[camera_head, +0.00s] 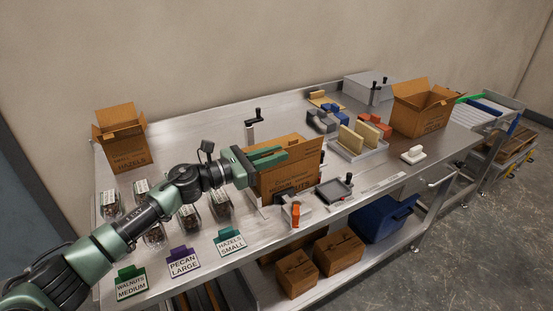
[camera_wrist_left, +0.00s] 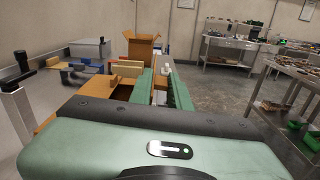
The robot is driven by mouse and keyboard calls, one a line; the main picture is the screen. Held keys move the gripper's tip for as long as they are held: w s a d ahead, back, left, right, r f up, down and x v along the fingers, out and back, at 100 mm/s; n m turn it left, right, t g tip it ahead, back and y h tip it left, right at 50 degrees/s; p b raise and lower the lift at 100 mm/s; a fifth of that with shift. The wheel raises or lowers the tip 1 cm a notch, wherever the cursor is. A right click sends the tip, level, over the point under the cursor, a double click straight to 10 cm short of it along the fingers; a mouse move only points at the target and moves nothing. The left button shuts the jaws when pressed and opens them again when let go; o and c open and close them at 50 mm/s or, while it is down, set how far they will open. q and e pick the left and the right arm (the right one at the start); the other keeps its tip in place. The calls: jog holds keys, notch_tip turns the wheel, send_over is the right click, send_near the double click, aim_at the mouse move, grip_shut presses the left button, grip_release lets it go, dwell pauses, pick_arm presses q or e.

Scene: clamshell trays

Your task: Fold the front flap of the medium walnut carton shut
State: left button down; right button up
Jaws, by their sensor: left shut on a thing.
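The medium walnut carton (camera_head: 287,178) stands in the middle of the steel table. Its printed front faces the near edge, and part of the lettering is covered by a clamp. My left gripper (camera_head: 268,156) lies along the carton's upper front edge, with its green fingers closed on the front flap, which stands up. In the left wrist view the two fingers (camera_wrist_left: 162,92) point away from me with a thin strip between them, and brown carton board (camera_wrist_left: 100,116) shows to their left. The carton's inside is mostly hidden. My right gripper is not in view.
An open hazelnut carton (camera_head: 120,138) stands at the back left, another open carton (camera_head: 422,107) at the right. Filled clamshells, a walnut medium sign (camera_head: 132,283) and other signs are at the left. A white tray (camera_head: 359,146) and an orange-handled clamp (camera_head: 296,212) are near the carton.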

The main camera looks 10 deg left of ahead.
pick_arm(q)
jog(key=shift+w+a+n, duration=0.15)
jog(key=shift+n, duration=0.35)
jog(key=c, duration=1.4)
grip_release()
jog(key=shift+o, duration=0.2)
jog(key=b+v, duration=0.2)
jog(key=v, duration=0.5)
jog(key=shift+s+a, duration=0.25)
jog(key=shift+a, duration=0.05)
